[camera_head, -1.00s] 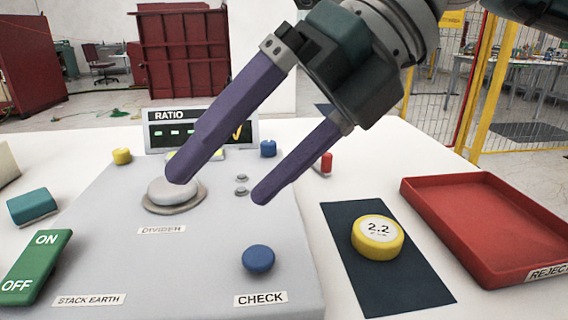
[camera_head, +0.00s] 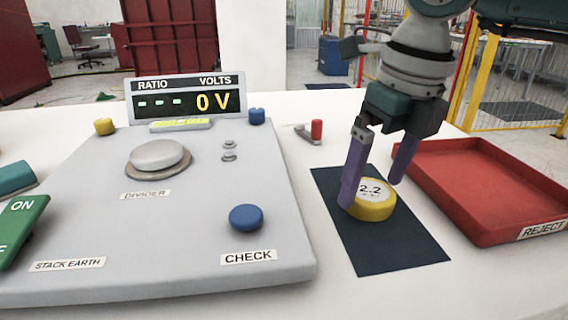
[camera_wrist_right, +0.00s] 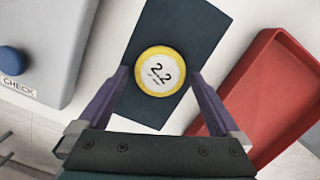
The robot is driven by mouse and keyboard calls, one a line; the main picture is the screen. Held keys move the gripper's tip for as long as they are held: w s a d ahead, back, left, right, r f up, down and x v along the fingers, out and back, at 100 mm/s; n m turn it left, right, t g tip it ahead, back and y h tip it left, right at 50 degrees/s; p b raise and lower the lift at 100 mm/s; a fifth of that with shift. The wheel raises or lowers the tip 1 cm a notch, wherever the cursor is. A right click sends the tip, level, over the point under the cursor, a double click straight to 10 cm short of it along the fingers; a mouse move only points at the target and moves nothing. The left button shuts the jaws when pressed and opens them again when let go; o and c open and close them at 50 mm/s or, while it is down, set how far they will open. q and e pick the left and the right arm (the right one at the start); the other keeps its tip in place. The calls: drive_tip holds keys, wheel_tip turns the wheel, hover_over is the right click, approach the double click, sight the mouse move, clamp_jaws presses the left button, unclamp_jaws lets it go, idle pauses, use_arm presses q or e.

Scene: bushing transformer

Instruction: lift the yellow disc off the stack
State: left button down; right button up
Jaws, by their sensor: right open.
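The yellow disc (camera_head: 368,208) with a white top marked 2.2 lies flat on a dark blue mat (camera_head: 405,250). It also shows in the right wrist view (camera_wrist_right: 161,87), near the middle. No stack shows under it in either view. My right gripper (camera_head: 372,190) is open, with its purple fingers pointing down at the disc. In the head view one finger overlaps the disc's left edge and the other is beyond its right side. In the wrist view the fingers are either side of the disc, with nothing held; contact cannot be told. My left gripper is out of view.
A red reject tray (camera_head: 481,235) stands right of the mat. Left of it is the grey panel (camera_head: 200,265) with a round grey divider disc (camera_head: 157,154), a blue check knob (camera_head: 246,217) and a display (camera_head: 186,98) reading 0 V. The front of the mat is clear.

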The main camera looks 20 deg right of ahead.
drive_tip(key=shift+w+f, duration=0.1)
drive_tip(key=shift+f, duration=0.55)
drive_tip(key=shift+r, duration=0.1)
drive_tip(key=c, duration=1.5)
